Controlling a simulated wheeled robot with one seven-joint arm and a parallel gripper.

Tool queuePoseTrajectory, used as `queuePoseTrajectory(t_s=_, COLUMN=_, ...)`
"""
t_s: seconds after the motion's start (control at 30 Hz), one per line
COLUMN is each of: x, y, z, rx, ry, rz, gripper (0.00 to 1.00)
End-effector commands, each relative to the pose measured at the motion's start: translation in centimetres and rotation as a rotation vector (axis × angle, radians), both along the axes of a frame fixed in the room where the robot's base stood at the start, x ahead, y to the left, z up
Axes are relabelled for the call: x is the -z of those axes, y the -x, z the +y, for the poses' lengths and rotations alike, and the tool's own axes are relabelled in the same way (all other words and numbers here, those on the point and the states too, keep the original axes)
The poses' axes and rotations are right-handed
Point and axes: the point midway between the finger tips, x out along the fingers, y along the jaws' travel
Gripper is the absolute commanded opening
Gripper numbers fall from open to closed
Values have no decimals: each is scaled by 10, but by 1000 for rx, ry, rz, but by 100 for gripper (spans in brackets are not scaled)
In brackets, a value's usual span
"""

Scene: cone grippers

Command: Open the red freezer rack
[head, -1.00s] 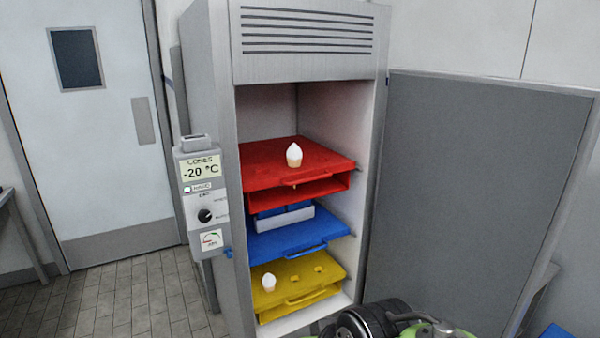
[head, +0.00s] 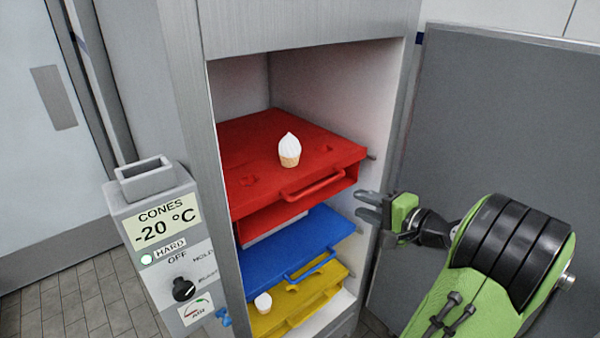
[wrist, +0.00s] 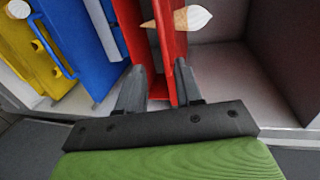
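The red rack (head: 262,150) is the top rack in the open freezer, with a red handle (head: 312,186) on its front. A cone with white cream (head: 289,150) stands upright in it. My gripper (head: 366,207) is just right of the freezer opening, apart from the red handle and a little lower. In the wrist view my gripper (wrist: 158,85) has its two fingers spread with nothing held. The red rack (wrist: 172,45) shows beyond and between the fingertips there, with the cone (wrist: 190,18) beside it.
Below are a blue rack (head: 300,245) and a yellow rack (head: 285,318) holding another cone (head: 263,301). The open freezer door (head: 500,130) stands on the right behind my arm. A control box (head: 165,245) juts out on the left. Free space lies before the racks.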

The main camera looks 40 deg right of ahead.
Motion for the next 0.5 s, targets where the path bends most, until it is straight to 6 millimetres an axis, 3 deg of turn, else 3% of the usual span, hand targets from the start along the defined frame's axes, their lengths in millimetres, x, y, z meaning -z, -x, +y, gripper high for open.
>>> queuePoseTrajectory(t_s=0.1, x=1, y=-2, z=-3, rx=8, ry=-8, rz=-8, gripper=35)
queuePoseTrajectory(t_s=0.27, x=6, y=-26, z=1, rx=-1, ry=-6, rz=-6, gripper=35)
queuePoseTrajectory(t_s=0.5, x=18, y=-86, z=2, rx=0, ry=-4, rz=-6, gripper=35)
